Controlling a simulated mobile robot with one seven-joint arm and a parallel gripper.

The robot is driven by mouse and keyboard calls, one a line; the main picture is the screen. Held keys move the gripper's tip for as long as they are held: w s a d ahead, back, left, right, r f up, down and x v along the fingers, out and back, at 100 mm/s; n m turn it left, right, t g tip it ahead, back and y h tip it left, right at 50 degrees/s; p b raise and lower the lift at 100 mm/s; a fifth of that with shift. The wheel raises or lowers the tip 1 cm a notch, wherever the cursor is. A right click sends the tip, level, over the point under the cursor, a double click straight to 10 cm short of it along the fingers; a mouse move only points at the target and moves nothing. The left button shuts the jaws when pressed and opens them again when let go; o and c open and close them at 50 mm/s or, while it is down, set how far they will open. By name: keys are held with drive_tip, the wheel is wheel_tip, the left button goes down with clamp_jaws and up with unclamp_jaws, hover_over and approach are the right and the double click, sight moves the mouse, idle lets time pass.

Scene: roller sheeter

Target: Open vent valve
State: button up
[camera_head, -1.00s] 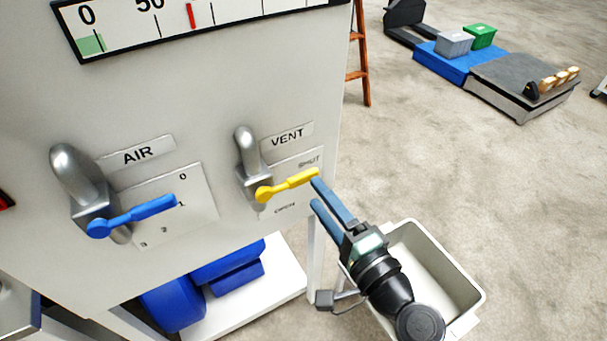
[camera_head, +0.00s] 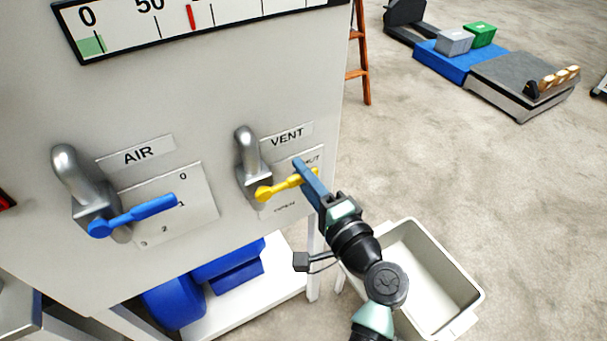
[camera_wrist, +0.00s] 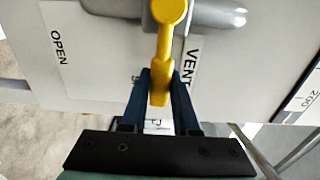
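The vent valve's yellow lever (camera_head: 283,186) points right and slightly up, by the half-covered SHUT lettering; the OPEN lettering (camera_head: 285,208) is lower. The lever hangs from a grey valve body (camera_head: 250,165) beside the VENT label (camera_head: 287,136). My gripper (camera_head: 305,172) is at the lever's free end. In the wrist view, the yellow lever (camera_wrist: 160,60) reaches between the two dark blue fingers of my gripper (camera_wrist: 160,85), with little or no gap either side. I cannot tell whether they are clamped on it. One finger hides the other in the head view.
The AIR valve's blue lever (camera_head: 135,215) is to the left on the same panel. A grey bin (camera_head: 440,275) stands on the floor below right of my arm. A wooden ladder (camera_head: 360,60) is behind the panel; the floor to the right is largely open.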

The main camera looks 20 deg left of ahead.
clamp_jaws()
drive_tip(key=shift+f, duration=0.1)
idle(1.1)
drive_tip(key=s+a+f+m+p, duration=0.4)
drive_tip(key=s+f+m+p, duration=0.2)
drive_tip(key=m, duration=1.2)
drive_tip(key=shift+a+f+p, duration=0.3)
drive_tip(key=shift+f+p, duration=0.4)
drive_tip(key=shift+p, duration=0.45)
drive_tip(key=o, duration=0.8)
unclamp_jaws()
